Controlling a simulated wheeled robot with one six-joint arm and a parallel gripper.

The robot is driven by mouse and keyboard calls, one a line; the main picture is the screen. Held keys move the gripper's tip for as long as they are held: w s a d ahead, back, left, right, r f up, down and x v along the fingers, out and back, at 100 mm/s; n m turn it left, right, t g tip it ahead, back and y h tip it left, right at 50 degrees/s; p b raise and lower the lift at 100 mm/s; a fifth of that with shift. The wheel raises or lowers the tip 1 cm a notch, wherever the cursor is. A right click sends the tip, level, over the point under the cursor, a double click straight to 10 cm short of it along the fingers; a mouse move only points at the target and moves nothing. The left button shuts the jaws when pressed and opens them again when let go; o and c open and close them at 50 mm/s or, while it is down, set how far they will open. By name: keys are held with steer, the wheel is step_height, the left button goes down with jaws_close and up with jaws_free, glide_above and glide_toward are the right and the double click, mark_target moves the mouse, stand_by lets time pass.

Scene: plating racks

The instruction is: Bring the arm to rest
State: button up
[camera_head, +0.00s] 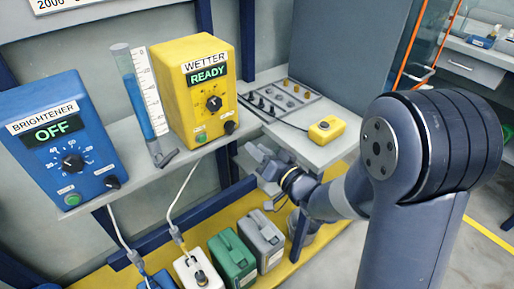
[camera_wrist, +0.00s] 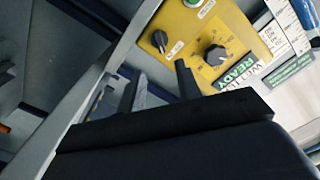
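My gripper (camera_head: 259,155) is at the end of my arm, in front of the shelf's front edge, below and to the right of the yellow box in the head view. In the wrist view my gripper's two dark fingers (camera_wrist: 158,76) stand apart with nothing between them. The arm is bent, with its large dark joint at the right of the head view. The yellow WETTER box (camera_head: 205,90) reads READY. Its panel also shows in the wrist view (camera_wrist: 195,35), beyond the fingers.
The blue BRIGHTENER box (camera_head: 62,135) reads OFF. A tube with blue liquid (camera_head: 140,100) stands between the boxes. A switch panel (camera_head: 280,98) and a yellow pendant (camera_head: 327,129) lie to the right. White, green (camera_head: 232,261) and grey canisters stand below on a yellow base.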

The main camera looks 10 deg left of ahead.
mark_target(232, 129)
steer(key=x, duration=1.1)
steer(key=shift+s+d, duration=0.1)
steer(key=shift+s, duration=0.05)
steer(key=shift+n, duration=0.8)
steer(key=n, duration=0.5)
steer(key=shift+r+n, duration=0.1)
steer(key=shift+n, duration=0.2)
steer(key=n+p, duration=0.2)
steer(key=n, duration=0.2)
steer(key=shift+s, duration=0.1)
steer(key=shift+a+n+p, duration=0.25)
steer(key=shift+n+p, duration=0.55)
steer(key=shift+n, duration=0.6)
